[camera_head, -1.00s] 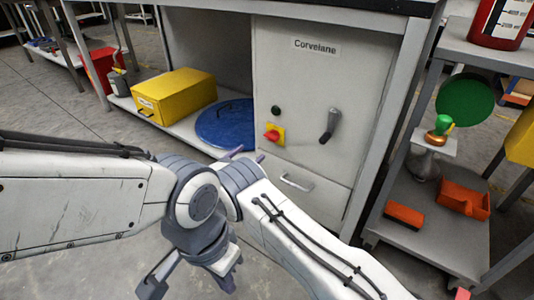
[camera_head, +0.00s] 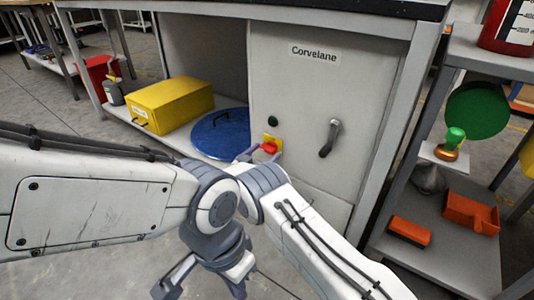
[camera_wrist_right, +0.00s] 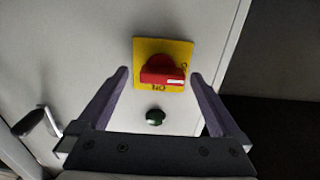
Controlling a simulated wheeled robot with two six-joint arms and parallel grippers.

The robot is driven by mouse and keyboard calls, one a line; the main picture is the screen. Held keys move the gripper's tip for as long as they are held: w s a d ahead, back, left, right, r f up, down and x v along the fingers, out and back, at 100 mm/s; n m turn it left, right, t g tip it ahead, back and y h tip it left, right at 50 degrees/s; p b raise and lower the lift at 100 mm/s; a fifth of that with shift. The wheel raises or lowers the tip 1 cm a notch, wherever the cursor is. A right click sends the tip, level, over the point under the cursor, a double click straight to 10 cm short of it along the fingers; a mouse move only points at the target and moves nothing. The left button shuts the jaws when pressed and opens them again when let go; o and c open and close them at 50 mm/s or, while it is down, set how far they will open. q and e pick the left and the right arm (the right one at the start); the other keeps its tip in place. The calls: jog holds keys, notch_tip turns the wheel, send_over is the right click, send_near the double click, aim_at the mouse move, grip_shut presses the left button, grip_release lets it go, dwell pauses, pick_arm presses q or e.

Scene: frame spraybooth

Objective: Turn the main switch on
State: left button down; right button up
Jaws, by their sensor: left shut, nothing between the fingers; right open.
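The main switch (camera_head: 269,146) is a red knob on a yellow plate, low on the grey cabinet front. In the right wrist view the red knob (camera_wrist_right: 162,72) lies crosswise, its white mark at the right end. Upside-down lettering, seemingly ON, shows at the plate's lower edge; another label at the right is partly hidden. My right gripper (camera_head: 262,154) is open in front of the switch. In the wrist view its fingers (camera_wrist_right: 159,76) stand either side of the knob; contact cannot be told. My left gripper (camera_head: 203,284) is shut and empty, low above the floor.
A yellow box (camera_head: 172,104) and blue round lid (camera_head: 221,132) occupy the shelf at left. A grey cart (camera_head: 440,235) stands right. Floor shows at lower left.

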jog(key=shift+a, duration=0.25)
jog(key=c, duration=1.4)
jog(key=shift+m, duration=0.3)
jog(key=m, duration=0.8)
jog(key=shift+m+p, duration=0.3)
jog(key=m, duration=0.8)
jog(key=shift+d+r+b, duration=0.1)
jog(key=shift+b, duration=0.2)
jog(key=shift+m, duration=0.5)
